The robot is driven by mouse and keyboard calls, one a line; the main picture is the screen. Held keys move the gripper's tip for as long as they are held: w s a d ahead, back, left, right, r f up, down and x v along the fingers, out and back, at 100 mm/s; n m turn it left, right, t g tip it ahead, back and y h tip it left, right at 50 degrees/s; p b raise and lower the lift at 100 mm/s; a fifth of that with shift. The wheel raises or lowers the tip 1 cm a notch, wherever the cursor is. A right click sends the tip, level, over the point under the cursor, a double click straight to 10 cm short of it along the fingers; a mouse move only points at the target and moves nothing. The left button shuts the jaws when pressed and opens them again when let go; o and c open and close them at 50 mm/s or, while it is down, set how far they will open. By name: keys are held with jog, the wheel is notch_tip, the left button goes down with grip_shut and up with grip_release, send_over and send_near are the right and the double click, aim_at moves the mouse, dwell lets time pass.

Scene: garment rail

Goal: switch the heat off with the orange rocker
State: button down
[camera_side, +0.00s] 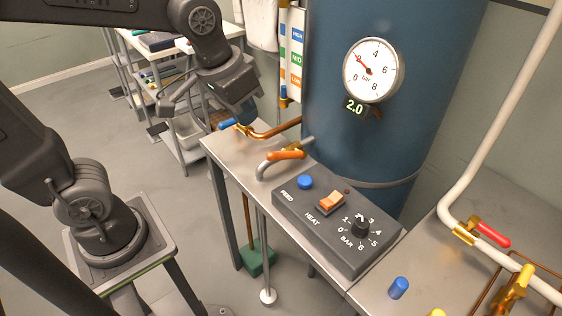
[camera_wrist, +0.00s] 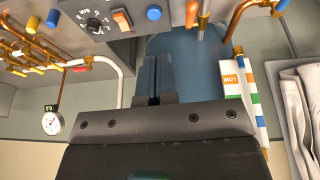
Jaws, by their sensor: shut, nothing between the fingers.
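The orange rocker (camera_side: 331,201) sits on the dark control box (camera_side: 290,212), beside the word HEAT. I cannot tell which way it is tipped. A small dark lamp (camera_side: 347,191) is just behind it. In the wrist view the rocker (camera_wrist: 122,19) is near the top edge, left of my fingers. My gripper (camera_side: 237,90) is up and to the left of the box in the side view, well apart from the rocker. In the wrist view my gripper (camera_wrist: 153,75) has its two fingers together, with nothing between them.
The box also carries a blue FEED button (camera_side: 305,182) and a black BAR dial (camera_side: 360,227). An orange-handled valve (camera_side: 286,155) and a blue-handled one are at the bench's left end. A blue tank (camera_side: 400,120) with a gauge (camera_side: 373,70) stands behind. Red and yellow valves are at right.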

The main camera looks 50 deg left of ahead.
jog(key=s+a+t, duration=0.1)
jog(key=s+a, duration=0.2)
jog(key=s, duration=0.4)
jog(key=shift+s+f+t, duration=0.35)
jog(key=shift+t, duration=0.05)
jog(key=n+g, duration=0.6)
jog(key=n, duration=1.2)
send_over(321, 201)
notch_tip(321, 201, down, 4)
jog(key=shift+r, duration=0.1)
notch_tip(321, 201, down, 14)
jog(key=shift+f, duration=0.1)
